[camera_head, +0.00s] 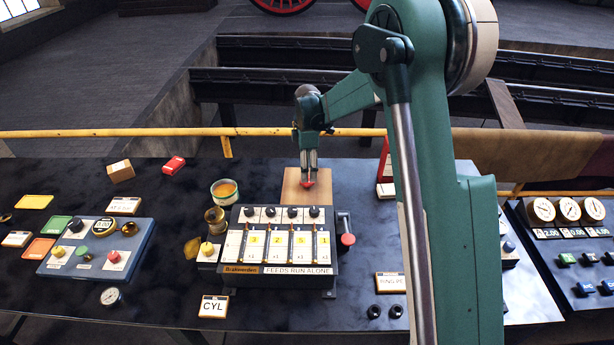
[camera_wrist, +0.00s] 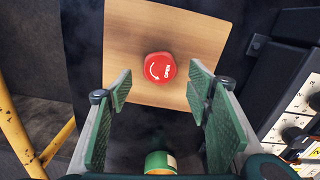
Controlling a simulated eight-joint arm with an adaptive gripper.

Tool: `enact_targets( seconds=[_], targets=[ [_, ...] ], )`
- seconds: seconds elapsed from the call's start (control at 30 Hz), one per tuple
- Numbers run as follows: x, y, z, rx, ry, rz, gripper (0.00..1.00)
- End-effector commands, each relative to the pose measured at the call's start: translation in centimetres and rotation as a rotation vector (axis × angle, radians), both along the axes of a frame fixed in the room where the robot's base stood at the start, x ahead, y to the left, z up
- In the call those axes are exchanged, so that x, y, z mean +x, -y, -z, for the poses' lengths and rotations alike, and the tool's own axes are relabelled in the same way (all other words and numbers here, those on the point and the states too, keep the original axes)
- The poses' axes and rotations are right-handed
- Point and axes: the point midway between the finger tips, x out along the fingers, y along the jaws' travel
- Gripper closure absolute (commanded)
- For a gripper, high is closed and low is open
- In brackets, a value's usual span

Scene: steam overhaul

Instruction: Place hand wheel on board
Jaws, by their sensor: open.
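A small red round piece with a white arrow and lettering, seemingly the hand wheel (camera_wrist: 160,66), lies on the wooden board (camera_wrist: 130,28). In the head view the red piece (camera_head: 308,184) shows just below my gripper (camera_head: 309,168), over the tan board (camera_head: 291,196). In the wrist view my gripper (camera_wrist: 162,108) is open. Its green-padded fingers stand wide apart on either side of the space below the red piece. They are clear of it, and nothing is between them. The piece's underside is hidden.
A dark counter box (camera_head: 278,248) stands directly in front of the board, with a red-knobbed lever (camera_head: 347,240) at its right. An amber-topped tin (camera_head: 225,189) is left of the board. A yellow rail (camera_head: 150,132) runs behind the bench.

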Motion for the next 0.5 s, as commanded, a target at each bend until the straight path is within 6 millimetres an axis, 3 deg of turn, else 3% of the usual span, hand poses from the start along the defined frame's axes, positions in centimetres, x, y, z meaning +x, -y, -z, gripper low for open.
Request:
enact_targets(
  seconds=[0.2,0.5],
  targets=[
    [0.0,0.0,-3.6,0.0,0.0,0.0,0.5],
    [0.0,0.0,-6.1,0.0,0.0,0.0,0.5]
  ],
)
